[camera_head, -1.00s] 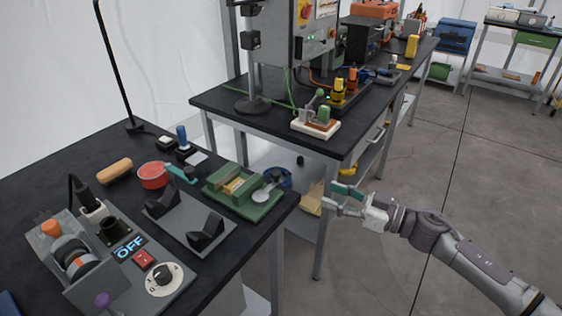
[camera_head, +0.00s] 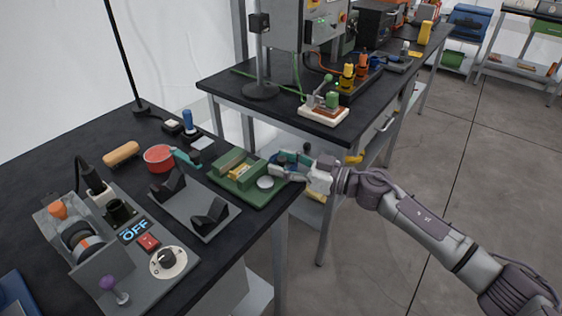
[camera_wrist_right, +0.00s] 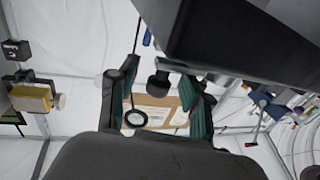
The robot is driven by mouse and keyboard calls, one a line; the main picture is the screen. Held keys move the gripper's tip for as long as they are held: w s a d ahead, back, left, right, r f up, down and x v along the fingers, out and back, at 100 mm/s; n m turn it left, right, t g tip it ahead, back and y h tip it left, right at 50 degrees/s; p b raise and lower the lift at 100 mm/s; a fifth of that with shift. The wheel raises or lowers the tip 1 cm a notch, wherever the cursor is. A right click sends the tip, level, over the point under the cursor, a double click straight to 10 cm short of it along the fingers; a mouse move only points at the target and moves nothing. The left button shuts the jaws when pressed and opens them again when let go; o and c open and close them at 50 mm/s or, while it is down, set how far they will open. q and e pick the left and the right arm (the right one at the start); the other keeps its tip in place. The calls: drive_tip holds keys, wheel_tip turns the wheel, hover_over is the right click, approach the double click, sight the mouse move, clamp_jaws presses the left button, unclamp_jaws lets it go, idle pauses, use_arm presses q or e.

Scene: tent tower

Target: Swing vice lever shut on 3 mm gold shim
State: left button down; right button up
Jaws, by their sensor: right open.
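The green vice (camera_head: 222,180) sits at the right edge of the near black table in the head view. A gold-yellow piece, apparently the shim (camera_head: 240,173), lies between its jaws. A pale round disc (camera_head: 265,183) is at the vice's right end; the lever there is mostly hidden behind my right gripper. My right gripper (camera_head: 280,164) is open at that end, its fingers beside the disc. In the right wrist view the open fingers (camera_wrist_right: 160,105) have a dark round knob (camera_wrist_right: 158,88) between them in the picture; I cannot tell whether they touch it. My left gripper is not in view.
A grey cradle (camera_head: 190,205) and a red tub (camera_head: 159,157) stand left of the vice. A second black bench (camera_head: 225,90) stands behind. Open floor (camera_head: 420,160) lies to the right.

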drive_tip(key=shift+w+a, duration=0.15)
drive_tip(key=shift+a, duration=0.2)
clamp_jaws()
